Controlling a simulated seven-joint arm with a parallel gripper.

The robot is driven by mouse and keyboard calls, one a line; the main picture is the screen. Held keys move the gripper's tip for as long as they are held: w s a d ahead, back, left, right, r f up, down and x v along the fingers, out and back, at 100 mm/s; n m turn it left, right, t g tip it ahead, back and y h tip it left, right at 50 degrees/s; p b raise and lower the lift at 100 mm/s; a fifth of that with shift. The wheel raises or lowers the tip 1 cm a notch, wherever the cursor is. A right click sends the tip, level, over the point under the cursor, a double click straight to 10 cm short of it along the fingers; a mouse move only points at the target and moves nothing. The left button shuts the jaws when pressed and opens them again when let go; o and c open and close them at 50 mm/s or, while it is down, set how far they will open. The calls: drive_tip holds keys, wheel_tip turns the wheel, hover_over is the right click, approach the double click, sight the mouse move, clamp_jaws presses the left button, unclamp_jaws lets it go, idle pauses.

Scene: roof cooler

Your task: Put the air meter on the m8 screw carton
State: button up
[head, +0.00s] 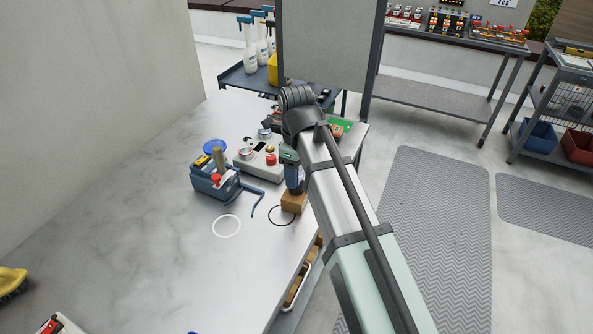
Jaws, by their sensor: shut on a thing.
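The m8 screw carton appears to be the small brown box (293,202) near the right edge of the table, beside a thin dark ring. My gripper (296,184) is right above the box and largely hidden behind my arm. It is shut on a small dark and blue thing (292,174), which seems to be the air meter; only a narrow part of it shows. I cannot tell whether this thing touches the top of the box or hangs just above it.
A blue tool caddy (213,185) with a bent blue handle stands left of the box. A grey control box (257,162) with a red button is behind. A white ring (227,226) marks the table (150,225). A grey panel (331,45) rises at the back. The left tabletop is mostly clear.

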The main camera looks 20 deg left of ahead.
drive_tip(key=shift+f, duration=0.15)
drive_tip(key=o, duration=1.2)
wheel_tip(320, 180, up, 12)
drive_tip(key=shift+r, duration=0.2)
drive_tip(key=shift+w, duration=0.1)
